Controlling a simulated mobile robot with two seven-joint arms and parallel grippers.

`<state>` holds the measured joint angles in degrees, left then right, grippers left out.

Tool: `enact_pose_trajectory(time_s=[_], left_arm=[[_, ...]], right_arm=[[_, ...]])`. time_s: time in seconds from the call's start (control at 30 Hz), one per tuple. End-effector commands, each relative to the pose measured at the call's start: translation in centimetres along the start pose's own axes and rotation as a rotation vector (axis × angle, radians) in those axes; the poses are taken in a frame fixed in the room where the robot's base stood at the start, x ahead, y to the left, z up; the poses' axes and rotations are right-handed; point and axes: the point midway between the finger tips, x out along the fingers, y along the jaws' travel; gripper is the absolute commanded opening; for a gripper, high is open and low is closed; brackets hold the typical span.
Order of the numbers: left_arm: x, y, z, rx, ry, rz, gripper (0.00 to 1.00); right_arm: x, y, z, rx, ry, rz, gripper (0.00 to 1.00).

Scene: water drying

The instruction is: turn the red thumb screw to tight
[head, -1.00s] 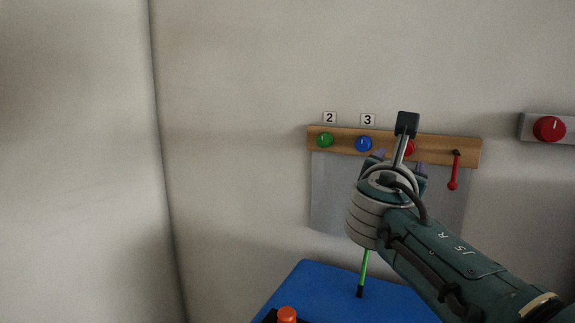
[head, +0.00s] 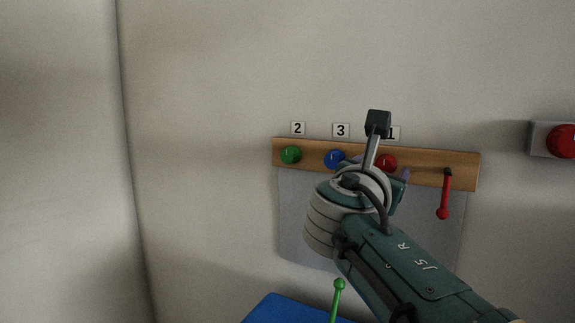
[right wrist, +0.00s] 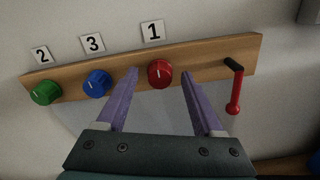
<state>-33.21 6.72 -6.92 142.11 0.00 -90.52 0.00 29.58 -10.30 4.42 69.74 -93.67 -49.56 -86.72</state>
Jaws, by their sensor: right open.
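The red thumb screw (head: 386,162) is a round knob with a white mark on a wooden rail (head: 458,164), under the label 1. In the head view my right arm partly covers it. In the right wrist view the red screw (right wrist: 160,74) shows between the two purple fingers of my right gripper (right wrist: 160,80). The fingers are open, one on each side, and I see no contact. The white mark on the screw looks close to upright. My left gripper is not in view.
A green knob (head: 290,155) under label 2 and a blue knob (head: 335,159) under label 3 sit left on the rail. A red-handled lever (head: 444,196) hangs at the right. Another red knob (head: 562,141) is far right. A blue surface (head: 268,308) lies below.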

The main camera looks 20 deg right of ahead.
Motion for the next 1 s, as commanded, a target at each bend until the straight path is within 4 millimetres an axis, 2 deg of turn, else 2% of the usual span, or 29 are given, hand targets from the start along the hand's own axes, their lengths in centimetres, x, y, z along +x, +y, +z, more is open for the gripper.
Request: enact_pose_trajectory(time_s=[0.1,0.7,1.0], left_arm=[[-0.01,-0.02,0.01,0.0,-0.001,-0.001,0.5],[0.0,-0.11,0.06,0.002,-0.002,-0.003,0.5],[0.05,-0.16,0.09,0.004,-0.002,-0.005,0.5]], right_arm=[[0.0,0.0,0.0,0.0,0.0,0.0,0.69],[0.02,-0.02,-0.02,0.001,0.001,0.0,0.01],[0.03,-0.04,-0.06,0.005,0.001,0.0,0.0]])
